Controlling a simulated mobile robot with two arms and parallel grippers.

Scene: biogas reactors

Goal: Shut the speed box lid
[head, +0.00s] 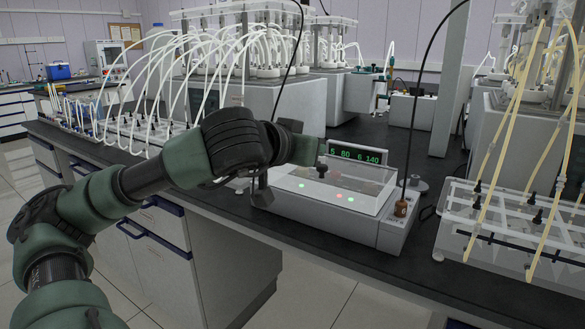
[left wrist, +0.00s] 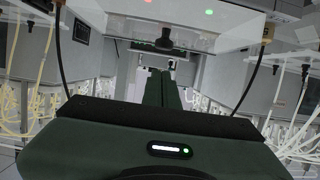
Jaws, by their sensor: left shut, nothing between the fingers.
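The speed box (head: 300,208) is a grey instrument on the dark bench, with a green digit display (head: 357,153) at its back and red and green lights on top. Its clear lid (head: 372,203) appears to lie over the lit top panel; whether it is fully down I cannot tell. A dark knob (head: 321,171) shows by the lid; a dark knob (left wrist: 165,41) also shows ahead of my fingers in the left wrist view. My left gripper (head: 308,151) is over the box's back left part, shut and empty (left wrist: 163,88). My right gripper is not in view.
A rack with yellow tubes (head: 520,225) stands right of the box. A bottle rack with white tubes (head: 150,130) stands to the left. Grey reactor units (head: 285,98) stand behind. A black cable rises past the box's brown fitting (head: 401,208). The bench's front edge is close.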

